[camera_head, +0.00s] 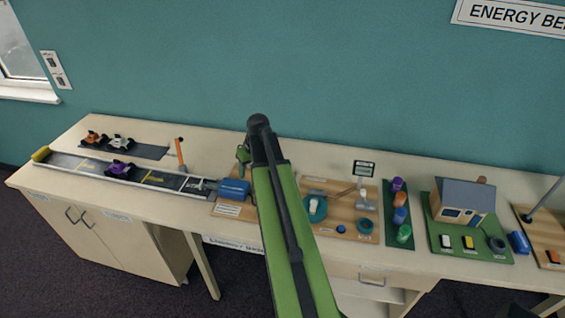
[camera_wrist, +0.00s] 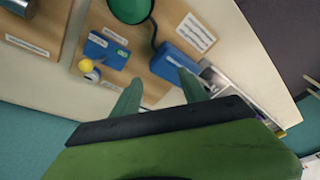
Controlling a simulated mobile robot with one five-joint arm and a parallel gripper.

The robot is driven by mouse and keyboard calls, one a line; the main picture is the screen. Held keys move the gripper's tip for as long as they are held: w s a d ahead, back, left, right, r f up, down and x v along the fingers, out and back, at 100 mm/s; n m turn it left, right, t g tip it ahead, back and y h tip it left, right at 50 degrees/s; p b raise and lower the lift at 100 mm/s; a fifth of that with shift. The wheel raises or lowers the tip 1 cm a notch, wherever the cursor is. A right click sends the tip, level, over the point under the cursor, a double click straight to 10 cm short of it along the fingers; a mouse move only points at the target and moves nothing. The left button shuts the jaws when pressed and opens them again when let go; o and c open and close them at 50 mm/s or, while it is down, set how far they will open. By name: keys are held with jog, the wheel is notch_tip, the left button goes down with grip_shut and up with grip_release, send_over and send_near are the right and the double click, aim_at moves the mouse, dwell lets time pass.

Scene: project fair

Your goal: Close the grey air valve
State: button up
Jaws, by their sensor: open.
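My gripper (camera_wrist: 160,77) shows in the wrist view, its two green fingers apart with nothing between them. Its fingertips are over a wooden board (camera_wrist: 155,62). A small grey-white piece (camera_wrist: 92,76) lies to the left of the fingers, close to a yellow ball (camera_wrist: 86,65); it may be the grey air valve, but it is too small to be sure. A blue block (camera_wrist: 106,49) with labels sits beside it. A larger blue box (camera_wrist: 180,62) lies just beyond the right finger. In the head view my arm covers part of the bench and the gripper cannot be made out.
A green round part (camera_wrist: 130,8) with a dark hose is at the wrist view's top. In the head view, a track (camera_head: 150,178) with toy cars lies left. A model house (camera_head: 462,200) and coloured cylinders (camera_head: 400,215) stand right. The teal wall is behind the bench.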

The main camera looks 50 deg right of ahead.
jog(key=s+d+r+t+h+p, duration=0.1)
jog(key=s+d+r, duration=0.15)
jog(key=d, duration=0.65)
jog(key=s+d+r, duration=0.1)
jog(key=s+d, duration=0.2)
jog(key=d, duration=0.5)
jog(key=shift+m, duration=0.4)
jog(key=b+x, duration=0.8)
jog(key=x, duration=0.1)
jog(key=b+x, duration=0.8)
jog(key=x, duration=0.1)
jog(key=shift+d+r, duration=0.1)
jog(key=shift+d, duration=0.15)
jog(key=shift+r, duration=0.1)
